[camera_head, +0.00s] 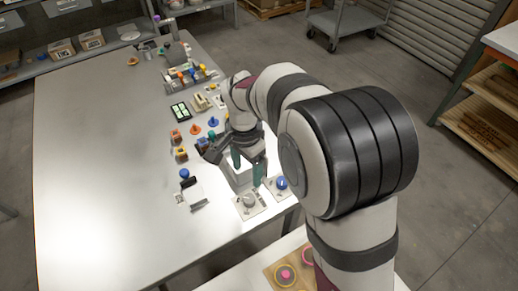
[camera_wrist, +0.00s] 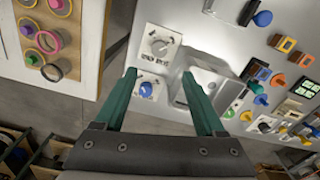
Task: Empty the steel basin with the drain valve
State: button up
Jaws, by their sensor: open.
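A grey steel box-like basin (camera_head: 238,178) stands near the table's front edge, partly hidden by my gripper; it also shows in the wrist view (camera_wrist: 208,68). Beside it are two knobs on white plates: a grey knob (camera_head: 249,200) and a blue knob (camera_head: 281,183). In the wrist view the grey knob (camera_wrist: 160,46) is farther out and the blue knob (camera_wrist: 146,88) is close to my left finger. I cannot tell which one is the drain valve. My gripper (camera_wrist: 159,74) is open and empty, its green fingers above this area. The basin's contents are not clear.
Orange blocks (camera_head: 177,136), coloured cones and a bottle rack (camera_head: 190,77) lie farther back. A wooden board with rings (camera_wrist: 52,42) is on a separate surface. The table's left side is clear.

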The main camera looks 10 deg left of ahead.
aim_at(249, 199)
notch_tip(249, 199, down, 13)
jog(key=shift+r, duration=0.1)
grip_shut()
dwell(0.3)
